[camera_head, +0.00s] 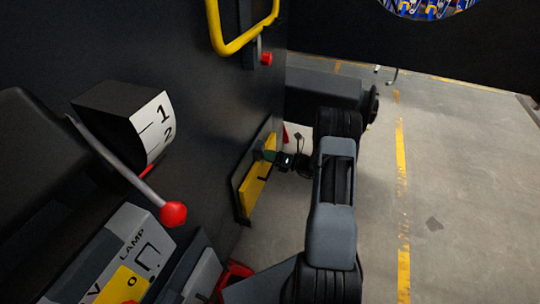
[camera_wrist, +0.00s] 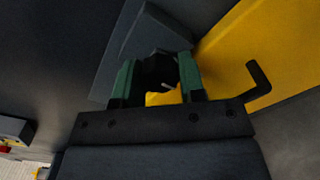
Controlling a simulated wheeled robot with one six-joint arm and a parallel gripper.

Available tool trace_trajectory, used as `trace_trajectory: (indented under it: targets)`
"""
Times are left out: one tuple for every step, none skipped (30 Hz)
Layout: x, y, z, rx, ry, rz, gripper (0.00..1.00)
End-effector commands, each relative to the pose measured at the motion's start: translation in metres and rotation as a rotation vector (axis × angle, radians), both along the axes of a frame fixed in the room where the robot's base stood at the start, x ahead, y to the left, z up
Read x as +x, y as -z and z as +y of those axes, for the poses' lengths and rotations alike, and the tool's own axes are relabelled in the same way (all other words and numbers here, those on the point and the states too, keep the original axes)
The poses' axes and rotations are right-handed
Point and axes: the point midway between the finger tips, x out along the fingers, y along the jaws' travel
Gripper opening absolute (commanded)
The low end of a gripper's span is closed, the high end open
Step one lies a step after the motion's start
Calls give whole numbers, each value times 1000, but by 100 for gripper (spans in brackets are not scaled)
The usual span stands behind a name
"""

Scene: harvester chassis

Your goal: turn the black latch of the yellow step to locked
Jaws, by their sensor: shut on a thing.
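The yellow step (camera_head: 257,188) is a flat panel in a dark frame on the side of the dark chassis. It fills the upper right of the wrist view (camera_wrist: 245,50). The black latch (camera_wrist: 158,70) is at the step's edge, between the green fingers of my gripper (camera_wrist: 157,80). My gripper is shut on it, one finger on each side. In the head view my gripper (camera_head: 270,156) reaches the upper part of the step, and the latch is too small and covered to make out. Part of the latch is hidden behind the fingers, so its exact angle is hard to tell.
A bent black handle (camera_wrist: 260,82) stands out from the step close to my gripper's right side. A yellow grab rail (camera_head: 237,44) and a red-knobbed lever (camera_head: 173,214) are on the chassis. Open concrete floor (camera_head: 460,190) lies to the right.

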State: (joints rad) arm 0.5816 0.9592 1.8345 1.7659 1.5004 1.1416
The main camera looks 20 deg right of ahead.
Motion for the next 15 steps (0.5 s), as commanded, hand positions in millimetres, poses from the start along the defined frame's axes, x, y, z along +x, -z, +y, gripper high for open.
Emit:
trace_trajectory:
  targets:
    - [0, 0, 0, 2, 0, 2, 13]
    - [0, 0, 0, 2, 0, 2, 13]
    - [0, 0, 0, 2, 0, 2, 13]
    - [0, 0, 0, 2, 0, 2, 13]
    - [0, 0, 0, 2, 0, 2, 13]
    - [0, 0, 0, 2, 0, 2, 13]
    - [0, 0, 0, 1, 0, 1, 40]
    - [0, 0, 0, 1, 0, 1, 43]
    - [0, 0, 0, 1, 0, 1, 47]
    - [0, 0, 0, 1, 0, 1, 49]
    - [0, 0, 0, 1, 0, 1, 52]
    - [0, 0, 0, 1, 0, 1, 56]
    - [0, 0, 0, 1, 0, 1, 59]
    - [0, 0, 0, 1, 0, 1, 62]
    - [0, 0, 0, 1, 0, 1, 63]
